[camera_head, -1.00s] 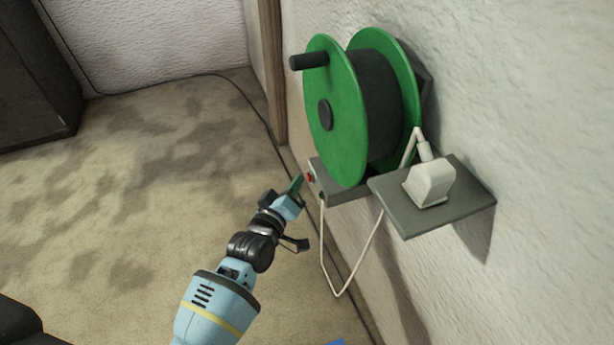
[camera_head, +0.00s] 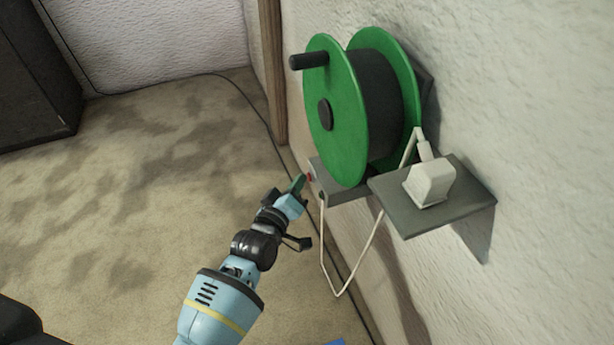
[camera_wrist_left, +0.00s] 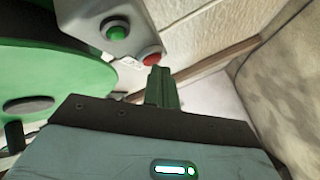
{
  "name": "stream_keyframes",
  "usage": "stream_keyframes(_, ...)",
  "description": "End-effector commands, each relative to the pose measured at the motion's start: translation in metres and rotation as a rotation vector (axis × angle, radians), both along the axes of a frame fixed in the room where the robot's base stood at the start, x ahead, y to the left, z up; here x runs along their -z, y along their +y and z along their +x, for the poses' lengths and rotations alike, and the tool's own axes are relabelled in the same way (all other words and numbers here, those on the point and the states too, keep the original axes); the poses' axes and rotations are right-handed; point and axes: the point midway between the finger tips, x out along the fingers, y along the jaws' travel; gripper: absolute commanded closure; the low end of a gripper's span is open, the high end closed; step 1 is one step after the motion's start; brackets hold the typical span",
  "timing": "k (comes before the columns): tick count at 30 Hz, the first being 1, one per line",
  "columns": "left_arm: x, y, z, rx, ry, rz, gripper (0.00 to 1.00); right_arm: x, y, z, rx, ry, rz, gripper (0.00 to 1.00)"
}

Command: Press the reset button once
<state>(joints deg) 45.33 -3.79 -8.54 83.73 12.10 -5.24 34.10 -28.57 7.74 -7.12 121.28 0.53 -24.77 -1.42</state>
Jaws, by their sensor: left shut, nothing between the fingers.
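A grey box (camera_head: 342,186) sits on the wall under the green reel. It carries a red button (camera_head: 309,178) on its end face. In the left wrist view, the red button (camera_wrist_left: 152,60) and a green button (camera_wrist_left: 116,30) show on the box; which one is the reset button I cannot read. My left gripper (camera_head: 299,184) is shut and empty, its green fingertips close to the red button. In the left wrist view the fingertips (camera_wrist_left: 161,77) overlap the red button's lower edge; I cannot tell whether they touch it. My right gripper is not in view.
The green cable reel (camera_head: 338,120) with a dark crank handle (camera_head: 309,61) stands above the box. A grey shelf (camera_head: 465,190) holds a white plug (camera_head: 429,183); its cable (camera_head: 359,268) hangs in a loop. The carpet (camera_head: 130,210) to the left is clear.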

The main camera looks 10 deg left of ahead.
Motion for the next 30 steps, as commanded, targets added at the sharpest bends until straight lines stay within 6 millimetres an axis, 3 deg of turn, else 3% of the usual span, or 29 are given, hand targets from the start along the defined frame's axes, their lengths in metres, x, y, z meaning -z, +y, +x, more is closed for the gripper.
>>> stream_keyframes(21, 0.0000, -0.0042, 0.0023, 0.001, 0.001, 0.000, 1.00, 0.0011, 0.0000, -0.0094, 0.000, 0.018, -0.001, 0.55)
stream_keyframes(30, -0.0008, 0.0048, -0.0036, 0.000, 0.000, 0.002, 1.00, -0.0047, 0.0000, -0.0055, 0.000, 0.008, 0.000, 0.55)
